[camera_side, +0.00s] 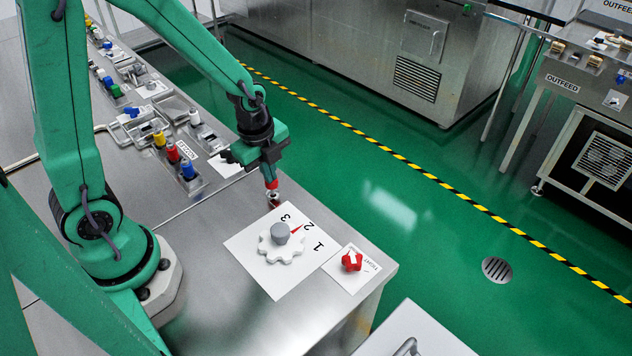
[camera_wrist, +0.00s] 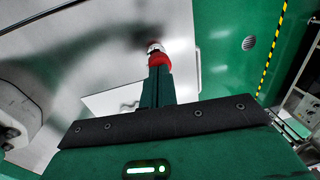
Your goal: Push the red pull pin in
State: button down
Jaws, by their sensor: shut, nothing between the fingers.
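The red pull pin (camera_side: 272,185) stands on the grey metal bench near its far edge, with a silver and dark collar below its red head. My gripper (camera_side: 268,169) points down right above it, with its fingers shut. In the wrist view my shut fingers (camera_wrist: 158,82) end at the red head of the pull pin (camera_wrist: 157,59), with the silver part beyond. The tips look to be at the head, but I cannot tell whether they touch. The fingers partly hide the pin in the wrist view.
A white plate with a grey rotary knob (camera_side: 281,241) and numbers 1 to 3 lies nearer the camera. A small red knob (camera_side: 352,260) sits on a white label plate at the bench corner. Several coloured buttons (camera_side: 172,153) line the bench at left.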

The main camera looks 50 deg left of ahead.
dwell(0.3)
notch_tip(320, 180, up, 14)
jog(key=s, duration=0.1)
jog(key=shift+s+d, duration=0.4)
jog(key=shift+d, duration=0.05)
dwell(0.5)
jog(key=s+r+n+t, duration=0.4)
jog(key=s+r+n, duration=0.2)
jog(key=n, duration=1.2)
jog(key=s, duration=0.2)
jog(key=shift+s+a, duration=0.35)
jog(key=shift+s, duration=0.05)
jog(key=c, duration=2.1)
grip_release()
